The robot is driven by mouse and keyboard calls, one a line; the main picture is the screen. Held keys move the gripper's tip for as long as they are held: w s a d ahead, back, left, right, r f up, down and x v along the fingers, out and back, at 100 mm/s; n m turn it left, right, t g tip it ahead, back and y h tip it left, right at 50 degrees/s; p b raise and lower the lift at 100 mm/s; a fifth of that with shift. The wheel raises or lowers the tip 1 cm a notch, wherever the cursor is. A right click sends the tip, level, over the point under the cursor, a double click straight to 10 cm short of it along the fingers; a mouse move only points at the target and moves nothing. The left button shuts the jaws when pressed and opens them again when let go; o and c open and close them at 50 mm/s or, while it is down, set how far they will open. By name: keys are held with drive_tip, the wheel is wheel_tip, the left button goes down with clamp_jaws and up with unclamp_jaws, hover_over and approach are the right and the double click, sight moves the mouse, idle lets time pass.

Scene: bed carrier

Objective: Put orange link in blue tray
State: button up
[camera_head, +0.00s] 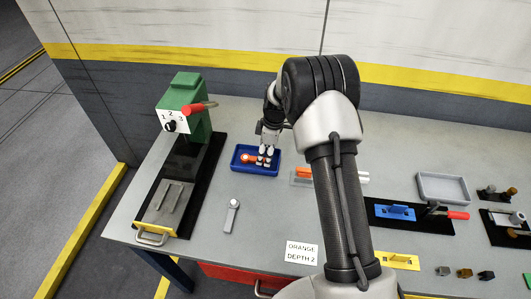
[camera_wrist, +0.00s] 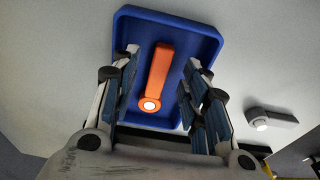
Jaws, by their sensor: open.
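The blue tray (camera_head: 241,168) stands on the grey table, left of the middle in the head view. The orange link (camera_head: 247,157) lies inside it; the wrist view shows the orange link (camera_wrist: 158,72) lengthwise on the floor of the blue tray (camera_wrist: 210,30), with a white round end towards me. My gripper (camera_head: 266,157) is over the tray. In the wrist view my gripper (camera_wrist: 159,85) is open, with one finger on each side of the link and gaps between. I cannot tell the exact height of the fingertips above the tray floor.
A grey link (camera_head: 232,214) lies on the table in front of the tray. A green machine (camera_head: 188,115) with a red handle stands to the left. A sign (camera_head: 301,252) reads "ORANGE DEPTH 2". A grey tray (camera_head: 443,176) and a blue fixture (camera_head: 396,211) are to the right.

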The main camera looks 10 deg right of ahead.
wheel_tip(320, 180, up, 12)
drive_tip(key=d, duration=0.1)
drive_tip(key=shift+s+d, duration=0.35)
idle(0.4)
